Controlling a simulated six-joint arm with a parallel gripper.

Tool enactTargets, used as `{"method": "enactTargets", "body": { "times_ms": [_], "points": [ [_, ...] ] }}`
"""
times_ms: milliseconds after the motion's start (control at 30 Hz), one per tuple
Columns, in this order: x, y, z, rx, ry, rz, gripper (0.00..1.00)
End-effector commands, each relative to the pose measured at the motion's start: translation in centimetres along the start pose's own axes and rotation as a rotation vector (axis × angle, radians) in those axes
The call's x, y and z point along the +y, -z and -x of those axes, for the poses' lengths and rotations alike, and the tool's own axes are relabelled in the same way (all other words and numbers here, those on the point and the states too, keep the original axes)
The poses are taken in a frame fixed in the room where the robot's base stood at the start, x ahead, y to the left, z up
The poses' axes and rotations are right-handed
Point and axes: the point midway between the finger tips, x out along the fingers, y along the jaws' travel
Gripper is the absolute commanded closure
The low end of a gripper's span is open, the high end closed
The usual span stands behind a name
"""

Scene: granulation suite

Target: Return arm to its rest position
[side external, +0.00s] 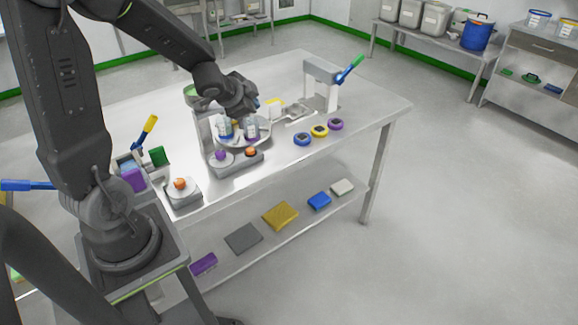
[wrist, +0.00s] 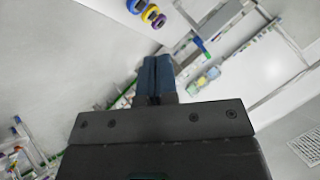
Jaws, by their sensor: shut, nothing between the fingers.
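My arm stands at the left of the side external view and reaches over the steel table (side external: 370,112). My gripper (wrist: 155,62) shows in the wrist view with its two dark blue fingers together and nothing between them. In the side external view the gripper is mostly hidden behind my dark wrist, above the round platform (side external: 262,136) with small bottles (side external: 226,128) on it. I cannot tell from these views how far the gripper is from the bottles.
Blue, yellow and purple rings (side external: 319,131) lie right of the platform. A press-like stand (side external: 322,85) with a blue-green handle rises at the table's back. Two grey devices (side external: 182,194) with orange-red knobs sit at the front edge. The floor at right is clear.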

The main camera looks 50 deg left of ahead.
Motion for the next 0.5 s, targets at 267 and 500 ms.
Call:
{"method": "enactTargets", "body": {
  "times_ms": [267, 500],
  "points": [
    [4.1, 3.9, 12.0, -0.106, -0.008, 0.288, 1.0],
    [10.6, 3.6, 21.0, -0.171, -0.225, 0.47, 1.0]
  ]
}}
